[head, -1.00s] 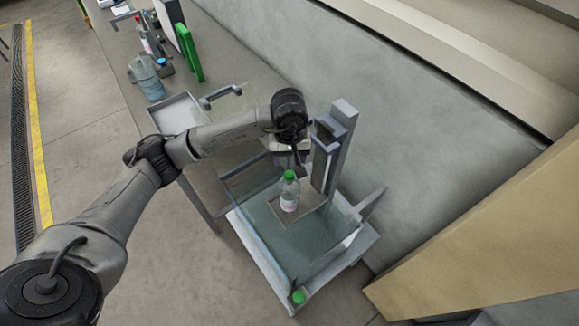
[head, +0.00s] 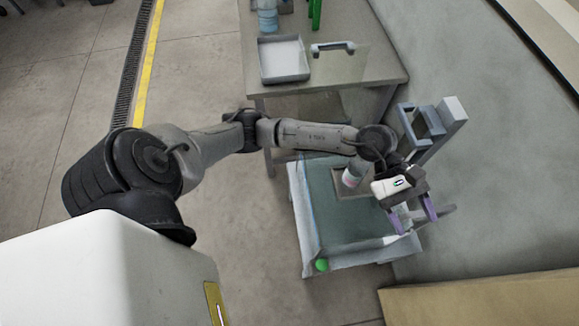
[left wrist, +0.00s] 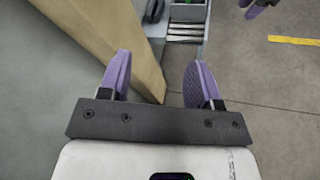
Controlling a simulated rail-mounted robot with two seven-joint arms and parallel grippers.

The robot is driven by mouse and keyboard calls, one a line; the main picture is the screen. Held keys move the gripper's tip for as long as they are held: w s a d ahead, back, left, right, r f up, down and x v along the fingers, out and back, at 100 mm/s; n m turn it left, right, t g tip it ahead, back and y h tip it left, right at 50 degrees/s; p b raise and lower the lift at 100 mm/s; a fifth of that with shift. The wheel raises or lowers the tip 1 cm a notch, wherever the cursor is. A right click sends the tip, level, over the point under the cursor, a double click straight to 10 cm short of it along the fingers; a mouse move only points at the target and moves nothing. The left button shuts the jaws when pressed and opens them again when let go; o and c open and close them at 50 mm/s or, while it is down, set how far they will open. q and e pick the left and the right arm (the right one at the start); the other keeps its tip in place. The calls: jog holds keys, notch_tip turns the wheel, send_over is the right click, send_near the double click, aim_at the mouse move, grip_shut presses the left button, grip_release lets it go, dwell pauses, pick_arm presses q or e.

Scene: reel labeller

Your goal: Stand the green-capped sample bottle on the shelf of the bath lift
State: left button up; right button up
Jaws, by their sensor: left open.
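The sample bottle (head: 351,178) stands on the shelf (head: 345,192) of the bath lift in the head view. Its cap and upper part are hidden behind my left arm; its lower body and pink label show. The glass bath (head: 317,212) surrounds the shelf, and the lift's grey column (head: 440,128) rises behind it. My left gripper (head: 415,217) is open and empty, apart from the bottle and to its right, near the bath's right side. Its spread purple fingers also show in the left wrist view (left wrist: 158,65). A purple-fingered gripper (left wrist: 259,7), seemingly my right one, is cut off at that view's top edge.
A green knob (head: 321,265) sits at the bath's front corner. Behind the bath is a bench (head: 380,78) with a grey tray (head: 283,60) and a handled clear panel (head: 338,66). Floor at left is open.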

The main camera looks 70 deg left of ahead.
pick_arm(q)
notch_tip(320, 180, up, 6)
jog(key=a+n+t+h, duration=0.2)
jog(key=n+t, duration=1.3)
jog(key=n, duration=0.7)
jog(key=a+f+n+t+y, duration=0.3)
jog(key=a+f+n+y, duration=0.5)
jog(key=n+y, duration=0.95)
jog(key=s+a+f+n+g, duration=0.4)
jog(key=s+f+n+g, duration=0.45)
jog(key=f+n, duration=0.35)
jog(key=s+f+n+g, duration=0.2)
jog(key=s+f+g, duration=0.1)
jog(key=s, duration=0.4)
jog(key=s+d+f+n+g+h, duration=0.1)
jog(key=s+f+n+g, duration=0.1)
jog(key=s, duration=0.5)
jog(key=shift+d+f+g, duration=0.25)
jog(key=shift+f+g, duration=0.4)
jog(key=shift+g, duration=0.4)
